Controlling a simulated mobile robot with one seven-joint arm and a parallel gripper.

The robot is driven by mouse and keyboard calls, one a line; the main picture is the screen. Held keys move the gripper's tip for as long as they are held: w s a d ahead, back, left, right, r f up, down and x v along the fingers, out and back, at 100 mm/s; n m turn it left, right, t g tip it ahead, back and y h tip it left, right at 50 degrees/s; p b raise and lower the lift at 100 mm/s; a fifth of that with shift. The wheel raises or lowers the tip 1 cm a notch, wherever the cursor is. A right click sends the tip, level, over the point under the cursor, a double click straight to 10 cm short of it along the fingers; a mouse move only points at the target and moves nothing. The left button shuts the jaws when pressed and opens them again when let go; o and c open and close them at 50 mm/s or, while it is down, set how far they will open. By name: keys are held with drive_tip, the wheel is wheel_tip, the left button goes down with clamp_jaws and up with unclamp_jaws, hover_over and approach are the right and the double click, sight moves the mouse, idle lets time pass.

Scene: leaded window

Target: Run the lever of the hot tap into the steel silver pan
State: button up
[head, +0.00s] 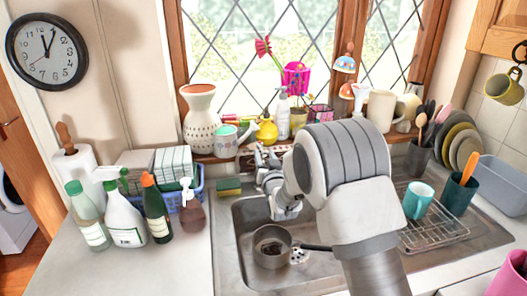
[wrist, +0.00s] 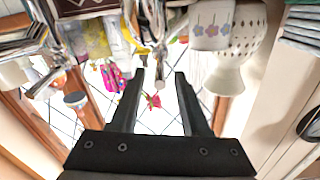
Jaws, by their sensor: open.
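The steel pan (head: 271,258) sits in the left part of the sink, its dark handle pointing right. It looks dark inside; I cannot tell whether water is in it. My gripper (wrist: 158,80) is open in the wrist view, which is upside down. A chrome rod with a rounded end (wrist: 158,48) stands at the gap between my fingertips, apart from both fingers as far as I can tell. It looks like a tap part, perhaps the lever. A curved chrome piece (wrist: 56,72) is at the left. In the head view my arm covers most of the tap.
The windowsill behind holds a white vase (head: 199,118), a patterned mug (head: 224,141) and a yellow pot (head: 267,131). Several bottles stand left of the sink, near a blue basket (head: 172,200). A dish rack (head: 436,236) with a teal mug (head: 418,201) is at the right.

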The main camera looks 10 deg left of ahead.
drive_tip(key=shift+x, duration=1.2)
clamp_jaws()
idle(0.6)
